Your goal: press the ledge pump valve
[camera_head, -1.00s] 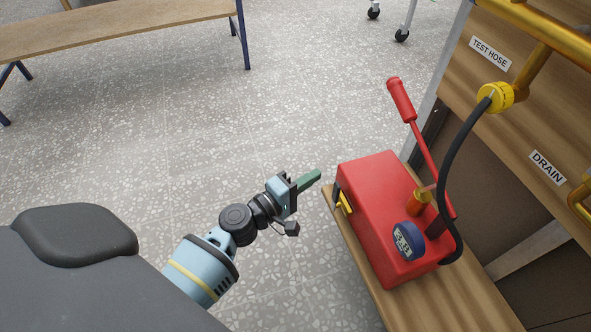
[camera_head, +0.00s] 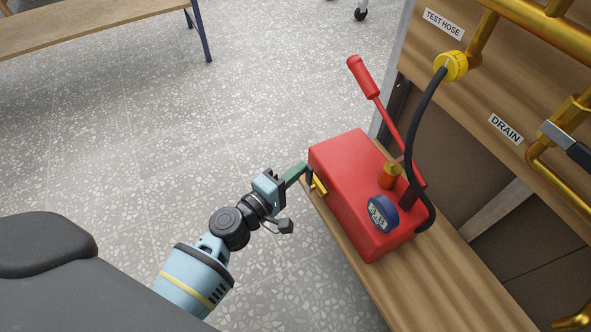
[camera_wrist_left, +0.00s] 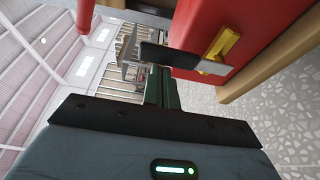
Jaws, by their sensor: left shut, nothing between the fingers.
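The red pump (camera_head: 345,165) stands on the wooden ledge, with a red handle (camera_head: 375,95) and a round blue gauge (camera_head: 382,213). A small yellow valve lever (camera_head: 319,187) sits on the pump's near-left side beside a dark piece. My left gripper (camera_head: 298,171) is shut and empty, its green fingers at the pump's left end, close to the dark piece. In the left wrist view the yellow lever (camera_wrist_left: 222,48) is up and right of the fingers (camera_wrist_left: 162,88), and a black bar (camera_wrist_left: 168,56) lies just ahead of them. I cannot tell if they touch. My right gripper is out of view.
A black hose (camera_head: 424,120) runs from the pump to a yellow fitting (camera_head: 451,67) on the wood panel. Yellow pipes (camera_head: 545,25) are at the right. The wooden ledge (camera_head: 415,290) extends toward me. A bench (camera_head: 90,22) stands far left; the floor between is clear.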

